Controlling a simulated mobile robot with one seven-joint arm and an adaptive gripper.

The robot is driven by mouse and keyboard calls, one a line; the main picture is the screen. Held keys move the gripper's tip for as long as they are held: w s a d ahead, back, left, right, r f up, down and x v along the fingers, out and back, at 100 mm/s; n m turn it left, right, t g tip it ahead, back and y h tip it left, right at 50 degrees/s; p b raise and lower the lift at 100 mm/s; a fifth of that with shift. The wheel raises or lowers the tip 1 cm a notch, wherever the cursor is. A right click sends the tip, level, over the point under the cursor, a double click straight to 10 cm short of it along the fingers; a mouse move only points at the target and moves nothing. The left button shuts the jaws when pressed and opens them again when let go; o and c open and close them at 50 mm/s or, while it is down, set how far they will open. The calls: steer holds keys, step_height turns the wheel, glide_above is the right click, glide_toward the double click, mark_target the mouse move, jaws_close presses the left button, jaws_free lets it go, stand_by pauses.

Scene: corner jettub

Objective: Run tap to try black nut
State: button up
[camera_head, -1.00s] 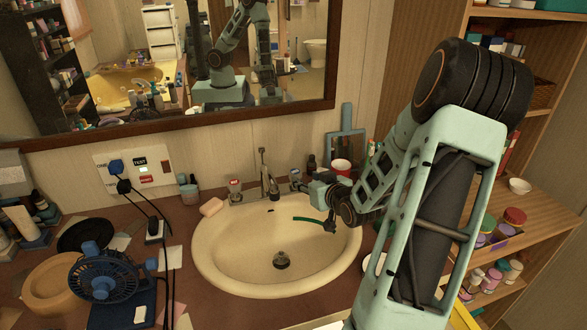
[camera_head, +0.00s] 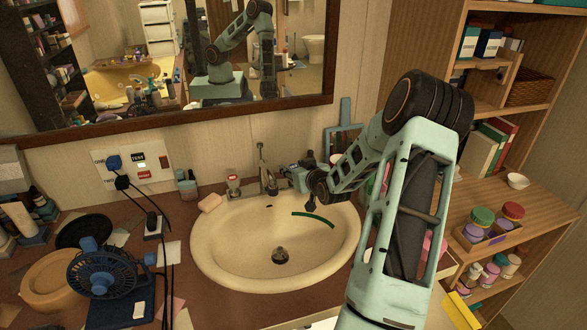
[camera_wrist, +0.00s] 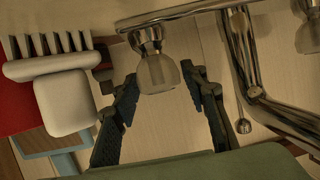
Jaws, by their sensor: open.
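The chrome tap (camera_head: 266,172) stands at the back of the cream basin (camera_head: 205,265). Its left handle (camera_head: 233,184) has a red mark. My gripper (camera_head: 300,176) is at the right handle and covers it in the head view. In the wrist view, my gripper (camera_wrist: 163,82) is open, with its dark fingers on either side of a clear knob (camera_wrist: 158,72) under a chrome collar. Gaps show beside the knob; contact cannot be told. The chrome spout (camera_wrist: 238,60) is to the right. I cannot make out a black nut.
A white-bristled brush (camera_wrist: 62,95) lies close left of the fingers, before something red. A dark green curved strip (camera_head: 314,218) shows in the basin. A pink soap (camera_head: 210,203) and blue fan (camera_head: 103,272) are left. A shelf (camera_head: 535,205) stands right. The basin's middle is clear.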

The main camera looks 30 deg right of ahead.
steer(key=c, duration=0.9)
steer(key=shift+a+f+m+h+b, duration=0.1)
steer(key=shift+f+m+h+b, duration=0.25)
steer(key=shift+b, duration=0.6)
steer(key=shift+m+h+b, duration=0.35)
steer(key=shift+h+b, duration=0.2)
steer(key=shift+b, duration=0.45)
steer(key=shift+r+m+g+h+b, duration=0.1)
steer(key=shift+m+g+h+b, duration=0.3)
steer(key=shift+m+h+b, duration=0.55)
steer(key=shift+b, duration=0.5)
steer(key=shift+r, duration=0.2)
steer(key=o, duration=0.9)
